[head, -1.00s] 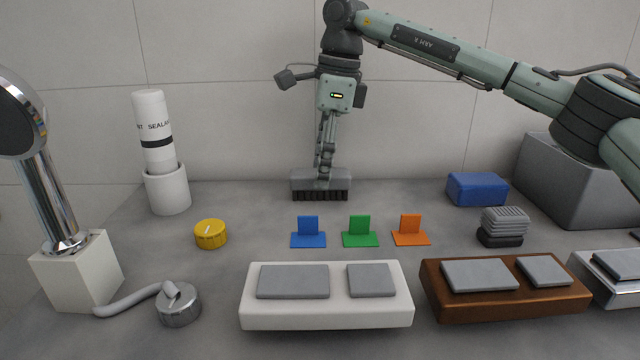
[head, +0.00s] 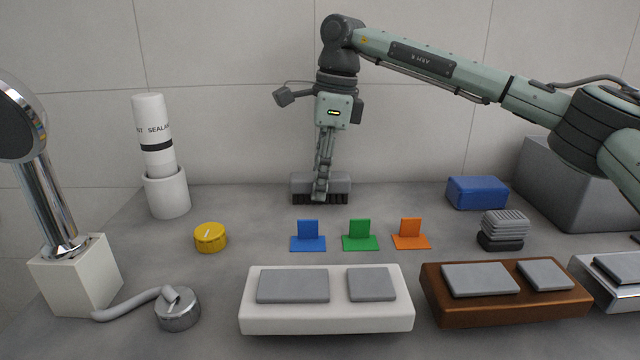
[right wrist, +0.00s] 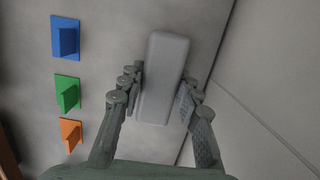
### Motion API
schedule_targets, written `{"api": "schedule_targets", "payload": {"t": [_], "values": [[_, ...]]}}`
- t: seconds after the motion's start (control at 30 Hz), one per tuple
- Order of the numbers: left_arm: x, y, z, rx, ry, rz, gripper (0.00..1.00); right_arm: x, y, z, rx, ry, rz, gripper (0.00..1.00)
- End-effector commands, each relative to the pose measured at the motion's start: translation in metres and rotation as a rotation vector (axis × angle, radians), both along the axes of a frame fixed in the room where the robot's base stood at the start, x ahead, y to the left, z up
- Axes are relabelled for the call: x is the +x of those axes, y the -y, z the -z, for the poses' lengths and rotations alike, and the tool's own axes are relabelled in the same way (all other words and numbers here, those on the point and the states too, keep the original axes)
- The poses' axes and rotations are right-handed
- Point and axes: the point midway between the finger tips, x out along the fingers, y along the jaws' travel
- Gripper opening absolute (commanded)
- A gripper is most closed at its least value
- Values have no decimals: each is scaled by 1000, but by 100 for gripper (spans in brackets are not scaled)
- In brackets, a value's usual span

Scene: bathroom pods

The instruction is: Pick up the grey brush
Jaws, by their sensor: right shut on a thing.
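The grey brush (head: 341,186) stands at the back of the grey counter near the wall, its dark bristles pointing down. It appears to rest on the counter. My right gripper (head: 320,191) reaches down to it from above, with its fingers across the front of the brush in the head view. In the right wrist view the grey block of the brush (right wrist: 164,65) lies between the two fingers of my right gripper (right wrist: 161,88), which is shut on it. My left gripper is not in view.
Blue (head: 308,237), green (head: 360,236) and orange (head: 410,235) stands are in front of the brush. A blue block (head: 477,192) and a ribbed grey stack (head: 503,229) are to the right. A sealant tube (head: 154,135) in a white cup and a yellow knob (head: 210,237) are left.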

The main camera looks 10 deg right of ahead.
Motion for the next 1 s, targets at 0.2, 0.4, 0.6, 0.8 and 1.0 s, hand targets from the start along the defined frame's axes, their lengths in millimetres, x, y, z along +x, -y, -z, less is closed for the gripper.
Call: {"api": "schedule_targets", "payload": {"t": [0.2,0.4,0.6,0.8,1.0], "values": [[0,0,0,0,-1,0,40,0,0,-9,0,1,-1,3],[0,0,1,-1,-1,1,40,1,0,-37,1,3,-1,3],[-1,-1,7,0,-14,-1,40,-9,-32,-60,1,2,-6,3],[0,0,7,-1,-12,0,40,-20,-67,-82,0,2,-4,3],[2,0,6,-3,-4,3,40,-28,-93,-99,0,1,-2,3]]}}
